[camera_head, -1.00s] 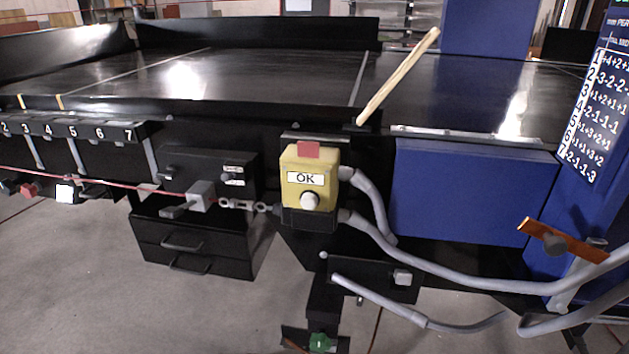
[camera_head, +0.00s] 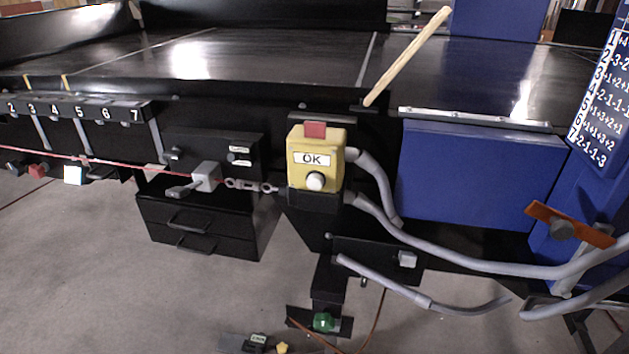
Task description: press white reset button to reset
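A white round button (camera_head: 315,181) sits on the lower front of a yellow box (camera_head: 334,148) labelled OK, under the conveyor's front edge. A red tab (camera_head: 315,130) is at the top of the box. A small white block (camera_head: 407,259) sits on a dark panel (camera_head: 372,249) lower right of the box. I cannot tell which white part is named reset. Neither of my grippers shows in the head view.
Grey hoses (camera_head: 440,257) run from the yellow box to the right. A dark box with a grey lever (camera_head: 205,176) and a red cable (camera_head: 110,163) is at left. A green button (camera_head: 323,322) is low down. The grey floor (camera_head: 95,265) in front is clear at left.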

